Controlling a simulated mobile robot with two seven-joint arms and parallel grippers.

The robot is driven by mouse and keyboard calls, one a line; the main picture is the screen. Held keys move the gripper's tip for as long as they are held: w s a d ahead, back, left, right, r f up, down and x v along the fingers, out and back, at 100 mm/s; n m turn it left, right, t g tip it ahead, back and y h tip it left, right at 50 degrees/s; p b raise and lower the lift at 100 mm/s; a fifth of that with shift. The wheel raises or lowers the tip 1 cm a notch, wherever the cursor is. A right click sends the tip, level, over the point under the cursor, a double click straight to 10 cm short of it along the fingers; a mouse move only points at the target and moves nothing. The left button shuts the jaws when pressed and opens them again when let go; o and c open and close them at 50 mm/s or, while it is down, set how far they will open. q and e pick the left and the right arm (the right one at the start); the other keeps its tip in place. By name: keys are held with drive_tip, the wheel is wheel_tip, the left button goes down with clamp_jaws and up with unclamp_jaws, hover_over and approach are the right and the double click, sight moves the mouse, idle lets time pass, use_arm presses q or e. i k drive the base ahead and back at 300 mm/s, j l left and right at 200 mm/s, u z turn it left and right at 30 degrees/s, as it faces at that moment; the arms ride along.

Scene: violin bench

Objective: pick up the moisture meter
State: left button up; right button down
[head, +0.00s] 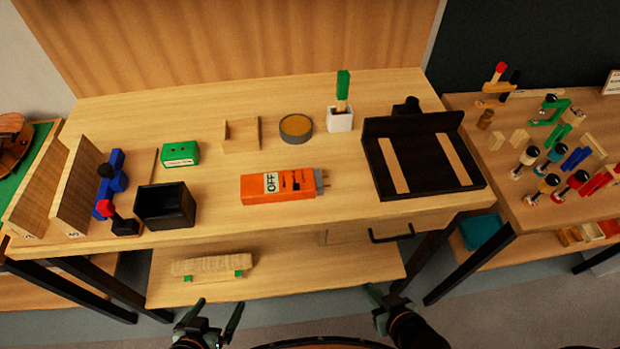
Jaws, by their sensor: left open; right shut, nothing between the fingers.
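The orange moisture meter (283,185) lies flat near the front middle of the bench (340,209). It has a pale label reading "OFF", dark markings and a grey end with pins pointing right. My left gripper (212,308) is open and empty, low in the view in front of the bench, left of and nearer than the meter. My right gripper (378,292) is shut and empty, in front of the bench to the right of the meter. Both grippers are apart from the meter, and nothing covers it.
Left of the meter stand a black open box (165,206) and a green box (180,153). A black tray (423,156) lies to the right. A lower shelf (330,265) and drawer handle (391,238) are below.

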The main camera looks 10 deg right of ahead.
sight(270, 187)
drive_tip(key=k+j+z, duration=0.2)
drive_tip(key=z, duration=0.15)
drive_tip(key=k+j+z, duration=0.15)
drive_tip(key=k+z, duration=0.2)
drive_tip(key=k+j+z, duration=0.1)
drive_tip(key=z, duration=0.25)
drive_tip(key=k, duration=0.1)
